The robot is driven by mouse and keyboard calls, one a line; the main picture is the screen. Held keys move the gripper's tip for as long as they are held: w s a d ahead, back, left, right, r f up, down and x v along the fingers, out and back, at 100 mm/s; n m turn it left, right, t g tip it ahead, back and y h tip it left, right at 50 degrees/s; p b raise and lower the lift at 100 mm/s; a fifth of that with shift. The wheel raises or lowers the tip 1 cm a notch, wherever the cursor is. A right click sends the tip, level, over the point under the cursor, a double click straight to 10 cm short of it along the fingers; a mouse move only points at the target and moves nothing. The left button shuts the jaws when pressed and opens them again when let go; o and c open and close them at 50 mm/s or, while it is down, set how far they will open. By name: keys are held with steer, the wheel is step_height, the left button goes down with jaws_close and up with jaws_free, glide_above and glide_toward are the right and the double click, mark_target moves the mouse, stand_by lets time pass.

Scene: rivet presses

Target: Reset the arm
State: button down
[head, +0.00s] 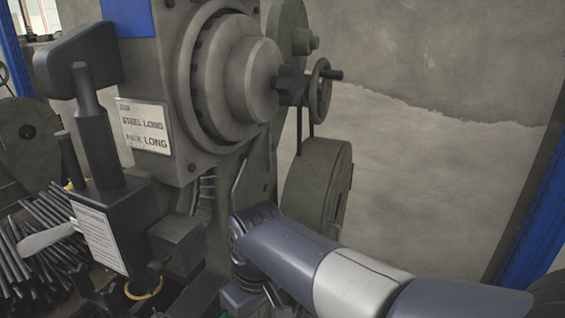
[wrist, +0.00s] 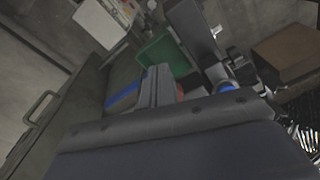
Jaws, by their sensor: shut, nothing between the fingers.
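My arm reaches in from the lower right in the head view and bends down in front of the rivet press (head: 205,110). My gripper's end is not clearly seen there, low behind the arm's bend. In the wrist view my gripper (wrist: 157,72) shows as two narrow grey fingers close together, dim, with nothing visible between them. A wide dark part of my own arm fills the bottom of that view. The press carries a label plate (head: 145,126) with the word LONG, and a large round drum on its front.
A dark lever post (head: 95,130) with a papered block stands left of the press. Several metal rods (head: 30,240) lie at far left. A handwheel (head: 318,90) juts out right. A green bin (wrist: 165,55) and brown box (wrist: 290,52) show in the wrist view. Bare wall lies right.

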steer(key=r+p, duration=0.1)
steer(key=w+a+r+p, duration=0.2)
steer(key=r, duration=0.1)
steer(key=shift+a+r, duration=0.1)
steer(key=shift+s+r+p, duration=0.1)
steer(key=shift+r+p, duration=0.7)
steer(key=shift+p, duration=0.1)
steer(key=shift+d+r+p, duration=0.2)
steer(key=shift+r+p, duration=0.2)
steer(key=shift+r, duration=0.05)
steer(key=shift+f, duration=0.15)
